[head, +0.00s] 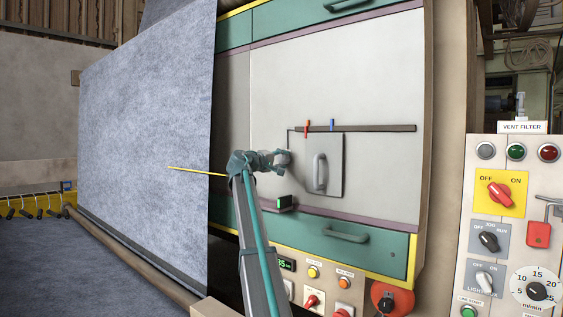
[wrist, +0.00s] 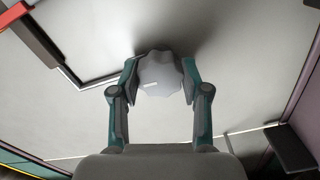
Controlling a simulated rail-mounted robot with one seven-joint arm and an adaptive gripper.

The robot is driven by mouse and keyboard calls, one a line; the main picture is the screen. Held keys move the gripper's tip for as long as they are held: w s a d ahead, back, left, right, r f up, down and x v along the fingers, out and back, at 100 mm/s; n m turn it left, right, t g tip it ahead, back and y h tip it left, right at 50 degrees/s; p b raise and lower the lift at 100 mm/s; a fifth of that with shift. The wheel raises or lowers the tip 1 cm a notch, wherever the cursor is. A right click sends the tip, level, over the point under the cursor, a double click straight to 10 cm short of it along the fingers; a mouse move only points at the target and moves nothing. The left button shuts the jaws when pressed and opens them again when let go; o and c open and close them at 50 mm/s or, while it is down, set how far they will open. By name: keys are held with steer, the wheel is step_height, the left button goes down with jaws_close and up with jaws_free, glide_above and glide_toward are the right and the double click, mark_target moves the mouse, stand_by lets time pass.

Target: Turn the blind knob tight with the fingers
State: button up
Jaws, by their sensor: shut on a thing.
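The blind knob (wrist: 160,75) is a pale grey, scalloped knob with a short white mark on its face, on the light panel. In the wrist view it sits between the two fingers of my gripper (wrist: 160,82), which are shut on its left and right sides. In the head view the knob (head: 284,160) shows just past my fingertips, left of the small hatch with a handle. My gripper (head: 276,160) reaches it from the left, and its fingers partly hide it there.
A hatch handle (head: 320,172) stands out close to the right of the knob. A dark rail (head: 370,128) with a red and a blue marker runs above. A small dark ledge (wrist: 292,148) juts out below. A grey felt sheet (head: 145,130) hangs at left.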

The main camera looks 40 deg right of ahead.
steer(key=o, duration=1.1)
steer(key=shift+o, duration=0.2)
steer(key=v, duration=1.2)
